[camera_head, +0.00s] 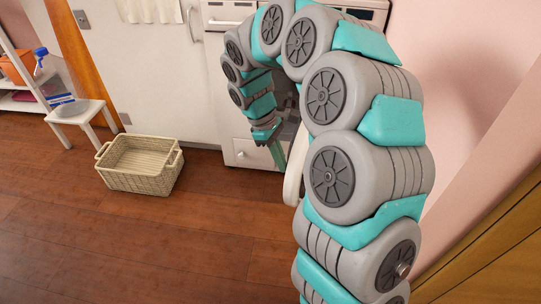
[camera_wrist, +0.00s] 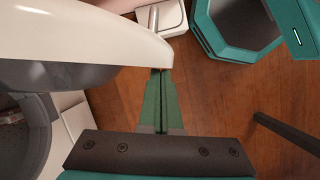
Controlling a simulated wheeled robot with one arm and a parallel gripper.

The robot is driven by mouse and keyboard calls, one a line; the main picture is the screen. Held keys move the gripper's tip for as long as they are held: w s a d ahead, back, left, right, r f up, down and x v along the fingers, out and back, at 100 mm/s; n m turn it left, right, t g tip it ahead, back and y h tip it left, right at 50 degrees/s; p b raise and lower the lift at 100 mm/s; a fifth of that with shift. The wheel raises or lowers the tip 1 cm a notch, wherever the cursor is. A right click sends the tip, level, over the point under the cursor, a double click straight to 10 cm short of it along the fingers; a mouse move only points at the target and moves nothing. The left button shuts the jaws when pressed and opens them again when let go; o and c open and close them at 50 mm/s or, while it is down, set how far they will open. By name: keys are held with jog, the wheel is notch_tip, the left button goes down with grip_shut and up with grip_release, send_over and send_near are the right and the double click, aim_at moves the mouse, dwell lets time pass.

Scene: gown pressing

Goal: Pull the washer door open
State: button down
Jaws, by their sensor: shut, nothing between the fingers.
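The washer door (camera_wrist: 100,38) is a white curved rim with grey glass, at the upper left of the wrist view. It stands out from the washer's front, with the round drum opening (camera_wrist: 40,128) showing at the lower left. In the head view, part of the white door (camera_head: 293,178) shows beside my arm, which hides most of the washer. My gripper (camera_wrist: 161,72) is shut and empty, its green fingers pointing at the door's rim. Its tips are right by the edge; I cannot tell whether they touch. My gripper (camera_head: 277,155) points down in the head view.
A cream basket (camera_head: 140,165) sits on the wooden floor left of the washer. A small white stool (camera_head: 80,110) carries a blue-topped bottle (camera_head: 58,85). A pink wall (camera_head: 470,90) is close on the right. The floor (camera_head: 170,250) in front is clear.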

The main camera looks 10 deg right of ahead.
aim_at(300, 171)
jog(key=s+d+n, duration=0.2)
jog(key=s+d, duration=0.3)
jog(key=shift+t, duration=0.3)
jog(key=shift+w+a+p, duration=0.35)
jog(key=shift+a, duration=0.2)
jog(key=a, duration=0.1)
jog(key=w+a, duration=0.1)
jog(key=shift+w+a+r+p, duration=0.15)
jog(key=shift+w+a+p, duration=0.15)
jog(key=shift+p, duration=0.1)
jog(key=v, duration=0.9)
jog(key=shift+a+r+b, duration=0.2)
jog(key=shift+r+b, duration=0.1)
jog(key=shift+b, duration=0.05)
